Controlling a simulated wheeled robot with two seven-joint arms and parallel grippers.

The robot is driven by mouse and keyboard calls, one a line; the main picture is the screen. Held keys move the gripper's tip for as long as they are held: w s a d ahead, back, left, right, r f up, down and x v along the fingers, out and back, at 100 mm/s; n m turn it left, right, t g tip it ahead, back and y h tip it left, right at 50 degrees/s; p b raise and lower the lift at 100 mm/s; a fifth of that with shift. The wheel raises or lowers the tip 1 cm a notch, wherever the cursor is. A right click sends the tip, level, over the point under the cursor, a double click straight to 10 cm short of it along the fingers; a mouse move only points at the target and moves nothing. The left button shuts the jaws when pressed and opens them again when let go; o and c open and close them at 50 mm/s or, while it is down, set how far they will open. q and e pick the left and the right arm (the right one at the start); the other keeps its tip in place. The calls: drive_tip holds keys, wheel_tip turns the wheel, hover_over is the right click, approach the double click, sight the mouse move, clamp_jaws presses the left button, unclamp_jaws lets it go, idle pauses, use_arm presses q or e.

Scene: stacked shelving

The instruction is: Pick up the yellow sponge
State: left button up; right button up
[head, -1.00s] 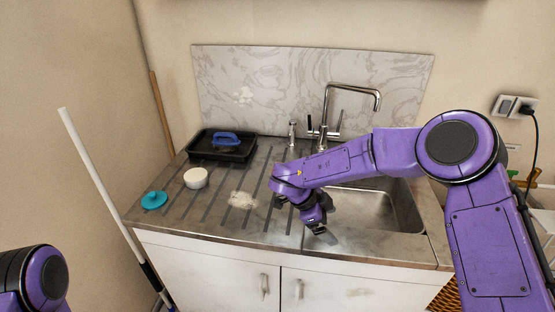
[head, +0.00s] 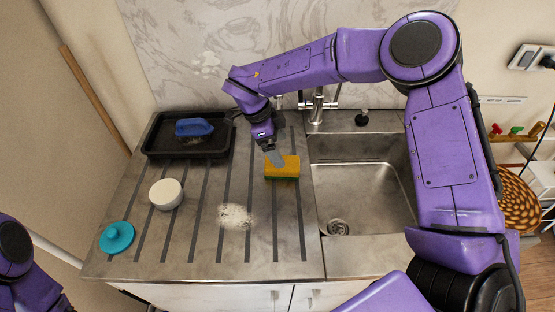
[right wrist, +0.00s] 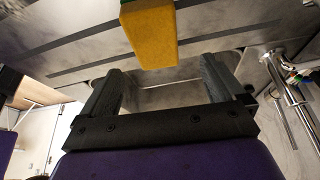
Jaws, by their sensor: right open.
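The yellow sponge (head: 283,167), with a green underside, lies on the drainboard just left of the sink. My right gripper (head: 272,154) is just above and behind it in the head view, pointing down. In the right wrist view the sponge (right wrist: 150,33) shows at the top, beyond the open fingers of the right gripper (right wrist: 160,90), with nothing between them. I cannot tell whether a finger touches the sponge. My left arm shows only in part at the lower left of the head view, and its gripper is out of view.
A black tray (head: 160,152) with a blue-handled brush (head: 194,128) stands at the back left. A white round container (head: 166,194), a teal lid (head: 117,238) and a white powder patch (head: 236,216) are on the drainboard. The sink basin (head: 365,190) and tap (head: 318,108) are to the right.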

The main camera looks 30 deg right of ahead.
sight(287, 162)
drive_tip(key=p+x, duration=0.2)
drive_tip(key=x, duration=0.4)
drive_tip(key=shift+s+f, duration=0.15)
drive_tip(key=shift+f, duration=0.1)
drive_tip(key=shift+s+d+f, duration=0.2)
drive_tip(key=shift+f, duration=0.15)
drive_tip(key=c, duration=1)
